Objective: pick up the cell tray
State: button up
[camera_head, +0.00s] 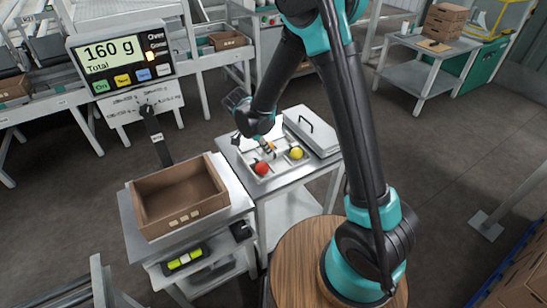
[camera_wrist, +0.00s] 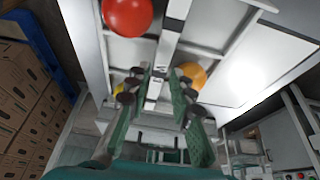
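The cell tray (camera_head: 249,158) is a pale, shallow tray with dividers, lying on a grey bench. A red tomato (camera_head: 261,168) and a yellow tomato (camera_head: 296,153) sit in its near cells. My gripper (camera_head: 267,147) points down at the tray's middle. In the wrist view my two fingers (camera_wrist: 161,75) lie on either side of the tray's pale central bar (camera_wrist: 172,38), with little gap. Whether they press on it I cannot tell. A red tomato (camera_wrist: 127,14) and an orange one (camera_wrist: 192,74) show there, and a yellow one is partly hidden behind the left finger.
A brown crate (camera_head: 180,196) stands on a scale at left, with a 160 g display (camera_head: 121,60) behind. A grey lidded box with a black handle (camera_head: 312,130) sits right of the tray. Open floor lies to the right.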

aim_at(273, 155)
jog(key=shift+x, duration=2.1)
jog(key=shift+w, duration=0.1)
grip_shut()
jog(key=shift+r, duration=0.1)
